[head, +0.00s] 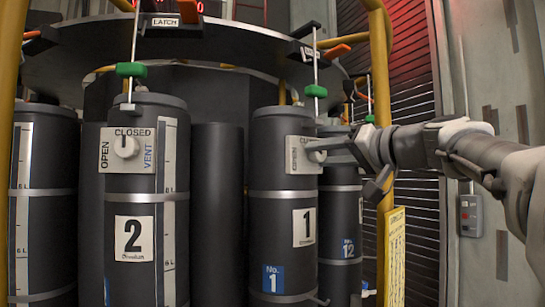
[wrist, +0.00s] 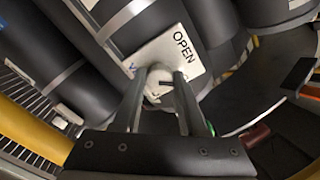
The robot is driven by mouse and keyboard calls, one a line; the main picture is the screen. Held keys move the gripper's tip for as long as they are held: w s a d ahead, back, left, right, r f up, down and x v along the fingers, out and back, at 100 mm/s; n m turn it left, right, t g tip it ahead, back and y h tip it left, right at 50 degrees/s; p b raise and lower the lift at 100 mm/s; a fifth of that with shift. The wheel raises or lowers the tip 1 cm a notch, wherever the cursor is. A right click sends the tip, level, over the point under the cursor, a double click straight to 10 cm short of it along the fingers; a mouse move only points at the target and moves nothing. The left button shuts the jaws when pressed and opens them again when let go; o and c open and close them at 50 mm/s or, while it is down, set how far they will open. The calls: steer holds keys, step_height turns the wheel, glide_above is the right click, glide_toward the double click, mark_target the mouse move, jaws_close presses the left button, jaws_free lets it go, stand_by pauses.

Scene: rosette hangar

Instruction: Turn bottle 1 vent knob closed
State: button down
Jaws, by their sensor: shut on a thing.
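Bottle 1 (head: 272,229) is a dark grey cylinder with a white "1" label and a blue "No. 1" tag, right of centre in the head view. Its vent plate (head: 297,165) is white and partly hidden by my gripper. My gripper (head: 325,151) reaches in from the right and is shut on the vent knob (head: 315,155). In the wrist view the white round knob (wrist: 158,82) sits between the two fingers of my gripper (wrist: 158,95). The plate (wrist: 177,50) shows the word "OPEN"; its other words are mostly hidden. I cannot tell the knob's exact pointer position.
Bottle 2 (head: 134,220) stands to the left with its own knob and plate. Bottle 12 (head: 341,235) stands behind on the right. A dark round top with green-capped rods hangs above. A yellow post (head: 381,80) stands close to my arm.

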steer(key=m+p, duration=0.1)
steer(key=m, duration=0.4)
steer(key=shift+r, duration=0.15)
steer(key=shift+m+p, duration=0.7)
steer(key=shift+m, duration=1.8)
steer(key=shift+c, duration=2.2)
jaws_free()
steer(key=b+v, duration=0.1)
steer(key=v, duration=1.6)
steer(key=shift+s, duration=0.2)
